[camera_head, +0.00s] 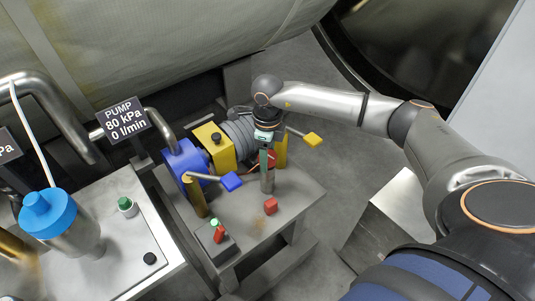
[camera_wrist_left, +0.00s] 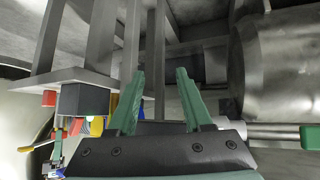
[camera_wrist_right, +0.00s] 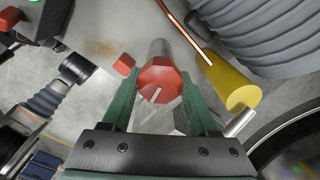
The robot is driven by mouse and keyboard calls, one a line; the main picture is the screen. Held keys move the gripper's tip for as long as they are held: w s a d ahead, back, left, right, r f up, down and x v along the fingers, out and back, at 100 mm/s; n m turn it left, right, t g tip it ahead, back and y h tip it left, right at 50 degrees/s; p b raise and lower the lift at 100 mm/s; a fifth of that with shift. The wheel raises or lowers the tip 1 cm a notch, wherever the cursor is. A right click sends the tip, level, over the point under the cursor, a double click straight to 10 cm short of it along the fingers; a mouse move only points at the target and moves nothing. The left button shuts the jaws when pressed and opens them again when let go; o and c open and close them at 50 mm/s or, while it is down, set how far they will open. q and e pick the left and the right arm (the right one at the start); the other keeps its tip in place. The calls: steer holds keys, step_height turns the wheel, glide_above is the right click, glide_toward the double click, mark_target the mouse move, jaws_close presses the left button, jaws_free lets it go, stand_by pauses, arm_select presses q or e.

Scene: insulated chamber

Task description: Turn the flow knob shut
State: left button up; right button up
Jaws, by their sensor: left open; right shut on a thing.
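The flow knob is a red octagonal knob (camera_wrist_right: 160,80) with a white pointer line, on a grey cylindrical post (camera_wrist_right: 157,47), in the right wrist view. My right gripper (camera_wrist_right: 161,95) has its green fingers on both sides of the knob and is shut on it. The white line slants toward the lower left in that view. In the head view my right gripper (camera_head: 266,160) points down over the grey post (camera_head: 267,183) and mostly hides the knob. My left gripper (camera_wrist_left: 157,78) is open and empty in its wrist view, below a bench. It is not in the head view.
Beside the post are a blue-handled lever (camera_head: 231,181), a yellow-handled lever (camera_head: 313,140) and grey corrugated hose (camera_head: 240,130). A red block (camera_head: 271,206) and a switch box (camera_head: 216,241) stand at the bench front. A sign (camera_head: 123,118) reads PUMP 80 kPa 0 l/min.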

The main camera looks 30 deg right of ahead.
steer(key=shift+m, duration=1.2)
steer(key=o, duration=1.4)
steer(key=shift+r, duration=0.1)
step_height(320, 180, up, 12)
steer(key=shift+r+p, duration=0.2)
steer(key=shift+p, duration=0.3)
